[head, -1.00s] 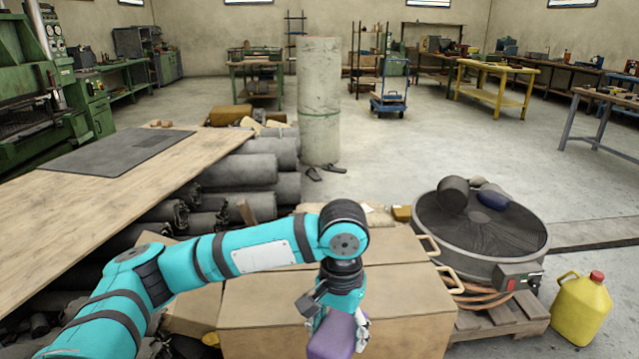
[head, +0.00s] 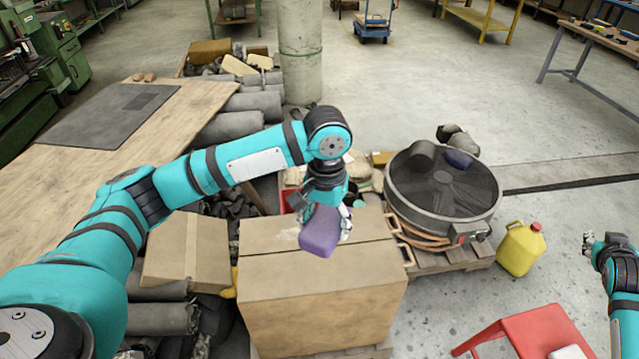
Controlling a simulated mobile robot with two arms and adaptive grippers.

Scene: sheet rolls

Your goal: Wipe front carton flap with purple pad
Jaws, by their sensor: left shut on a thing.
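The brown carton (head: 290,315) stands at the lower middle of the head view, its top flaps lying about flat with a seam between them. The front flap (head: 345,268) faces me. My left gripper (head: 328,208) is shut on the purple pad (head: 319,232) and holds it over the carton top near the seam. The pad hides part of the seam; I cannot tell whether it touches the flap. My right gripper (head: 595,246) is at the right edge, away from the carton; its jaw opening is unclear.
A smaller carton (head: 183,250) stands left of the main one. A large round fan (head: 442,183) lies on a pallet to the right, with a yellow jug (head: 521,250) beside it. A red stool (head: 530,335) is at the lower right. Dark rolls (head: 230,128) lie behind left.

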